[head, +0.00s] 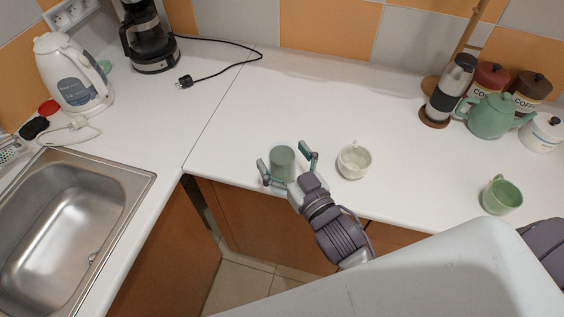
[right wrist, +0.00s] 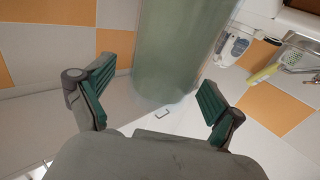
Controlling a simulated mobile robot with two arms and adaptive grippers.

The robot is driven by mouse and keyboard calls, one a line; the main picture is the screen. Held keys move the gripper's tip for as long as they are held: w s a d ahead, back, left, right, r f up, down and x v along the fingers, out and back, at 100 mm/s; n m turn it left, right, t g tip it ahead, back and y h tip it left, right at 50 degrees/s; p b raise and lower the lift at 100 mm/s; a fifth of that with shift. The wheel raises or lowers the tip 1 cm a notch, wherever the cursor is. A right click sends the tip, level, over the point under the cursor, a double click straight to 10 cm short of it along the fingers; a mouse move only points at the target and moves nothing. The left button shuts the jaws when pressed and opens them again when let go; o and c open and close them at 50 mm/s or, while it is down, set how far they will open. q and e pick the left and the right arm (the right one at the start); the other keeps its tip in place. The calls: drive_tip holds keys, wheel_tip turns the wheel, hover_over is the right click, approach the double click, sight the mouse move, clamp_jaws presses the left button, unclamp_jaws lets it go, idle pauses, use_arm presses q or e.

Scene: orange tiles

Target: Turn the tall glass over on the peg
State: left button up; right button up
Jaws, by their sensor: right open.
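The tall glass (head: 282,160) is a greenish, see-through cylinder near the front edge of the white counter. My right gripper (head: 284,163) is open, with one finger on each side of the glass in the head view. In the right wrist view the glass (right wrist: 180,45) fills the upper middle, beyond and between the spread fingers of the gripper (right wrist: 157,85). I cannot tell whether either finger touches it. A wooden post (head: 465,33), perhaps the one with the peg, stands at the back right, its top cut off. My left gripper is out of view.
A pale cup (head: 354,161) stands just right of the gripper and a green mug (head: 501,195) farther right. A green teapot (head: 490,117), canisters and a steel grinder (head: 452,90) crowd the back right. A sink (head: 62,225) is at left. The counter's middle is clear.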

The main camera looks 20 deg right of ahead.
drive_tip(key=shift+w, duration=0.25)
drive_tip(key=shift+s, duration=0.1)
drive_tip(key=shift+c, duration=0.9)
drive_tip(key=c, duration=1.1)
drive_tip(key=shift+c, duration=1.3)
drive_tip(key=shift+r, duration=0.1)
